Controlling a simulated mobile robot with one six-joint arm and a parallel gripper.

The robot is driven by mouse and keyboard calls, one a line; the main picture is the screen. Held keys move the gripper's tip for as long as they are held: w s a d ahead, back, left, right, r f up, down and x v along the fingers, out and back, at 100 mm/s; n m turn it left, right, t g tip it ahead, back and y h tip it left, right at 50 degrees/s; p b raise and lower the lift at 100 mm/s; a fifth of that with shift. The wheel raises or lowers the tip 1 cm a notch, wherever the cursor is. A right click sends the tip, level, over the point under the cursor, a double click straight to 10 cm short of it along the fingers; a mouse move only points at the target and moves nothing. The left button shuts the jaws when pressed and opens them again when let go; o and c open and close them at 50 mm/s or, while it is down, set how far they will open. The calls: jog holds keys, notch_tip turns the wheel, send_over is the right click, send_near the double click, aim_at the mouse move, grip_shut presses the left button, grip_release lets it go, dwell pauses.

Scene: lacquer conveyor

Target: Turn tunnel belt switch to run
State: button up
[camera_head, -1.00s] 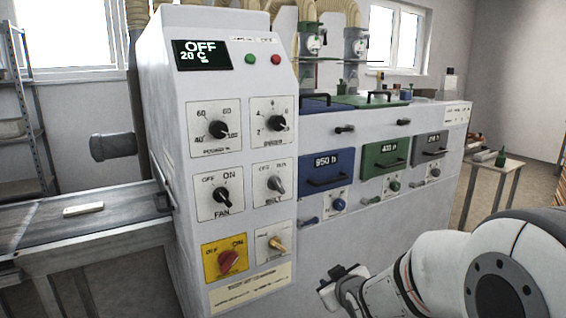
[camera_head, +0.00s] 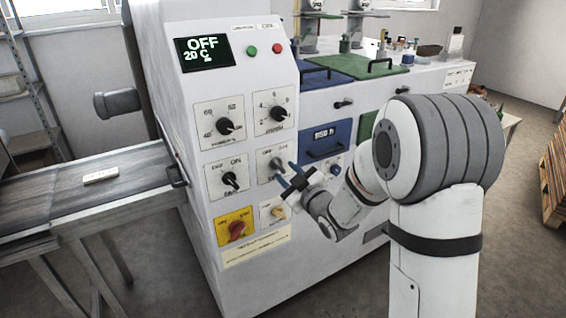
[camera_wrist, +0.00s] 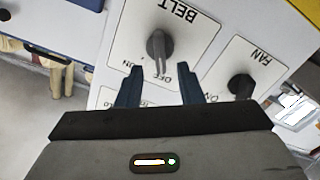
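The tunnel belt switch is a grey knob (camera_head: 276,164) on a white plate in the middle row of the machine's front panel. In the wrist view the knob (camera_wrist: 160,45) appears upside down below the BELT lettering, its narrow end pointing toward the OFF lettering. My gripper (camera_head: 288,174) is in front of this plate, slightly below and right of the knob. In the wrist view my gripper (camera_wrist: 160,85) is open and empty, its two blue fingers either side of the knob's line. The knob is beyond the fingertips, not between them.
The black FAN knob (camera_head: 231,180) is left of the belt switch. A red switch (camera_head: 237,230) on yellow and a small tan knob (camera_head: 277,211) are below. The display (camera_head: 204,52) reads OFF, 20 C. A conveyor (camera_head: 130,183) carrying a pale block (camera_head: 101,176) is at left.

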aim_at(281, 167)
jog(key=shift+p+x, duration=0.45)
jog(key=shift+x, duration=1.5)
